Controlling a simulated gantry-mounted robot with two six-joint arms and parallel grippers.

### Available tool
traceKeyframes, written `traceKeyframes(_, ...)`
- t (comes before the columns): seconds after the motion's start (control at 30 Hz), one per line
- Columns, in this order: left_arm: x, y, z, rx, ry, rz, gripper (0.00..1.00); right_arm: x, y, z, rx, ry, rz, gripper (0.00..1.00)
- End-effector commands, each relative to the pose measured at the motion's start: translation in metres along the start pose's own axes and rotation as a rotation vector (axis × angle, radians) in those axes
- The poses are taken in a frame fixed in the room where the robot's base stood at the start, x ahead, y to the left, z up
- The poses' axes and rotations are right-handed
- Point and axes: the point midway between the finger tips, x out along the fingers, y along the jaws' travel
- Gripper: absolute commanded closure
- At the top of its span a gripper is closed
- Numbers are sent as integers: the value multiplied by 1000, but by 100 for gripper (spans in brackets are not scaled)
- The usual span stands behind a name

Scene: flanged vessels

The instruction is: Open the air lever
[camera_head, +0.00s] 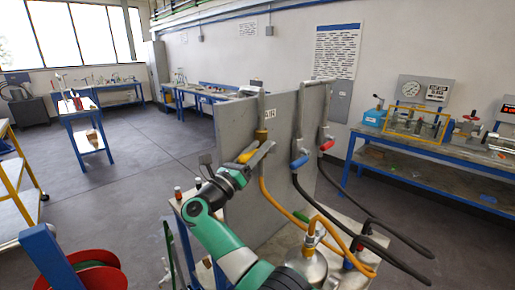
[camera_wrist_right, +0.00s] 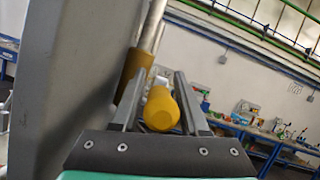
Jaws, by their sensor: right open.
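The air lever has a yellow handle (camera_head: 247,156) and sits on the grey panel (camera_head: 239,180) below the "AIR" label (camera_head: 269,114). In the right wrist view the rounded end of the yellow handle (camera_wrist_right: 161,108) lies between my right gripper's two fingers. My right gripper (camera_head: 262,153) is open around the handle; it also shows in the right wrist view (camera_wrist_right: 159,92). Visible gaps beside the handle suggest the fingers are not closed on it. The gripper partly hides the lever's pivot in the head view. My left gripper is not in view.
To the right on the panel are a blue-handled valve (camera_head: 299,161) and a red-handled valve (camera_head: 327,145). Yellow and black hoses hang in front, near a metal vessel (camera_head: 308,263). Workbenches line the wall behind; the floor at left is mostly clear.

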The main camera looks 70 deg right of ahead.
Motion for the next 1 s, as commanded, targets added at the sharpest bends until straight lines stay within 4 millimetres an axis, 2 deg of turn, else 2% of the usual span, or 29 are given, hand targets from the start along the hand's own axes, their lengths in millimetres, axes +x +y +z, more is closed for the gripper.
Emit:
traceKeyframes(0.23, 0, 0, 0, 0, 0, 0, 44, 2, 0, 0, 0, 0, 0, 56)
traceKeyframes(0.5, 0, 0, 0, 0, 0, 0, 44, 2, 0, 0, 0, 0, 0, 100)
traceKeyframes(1.0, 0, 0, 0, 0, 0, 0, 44, 2, 0, 0, 0, 0, 0, 100)
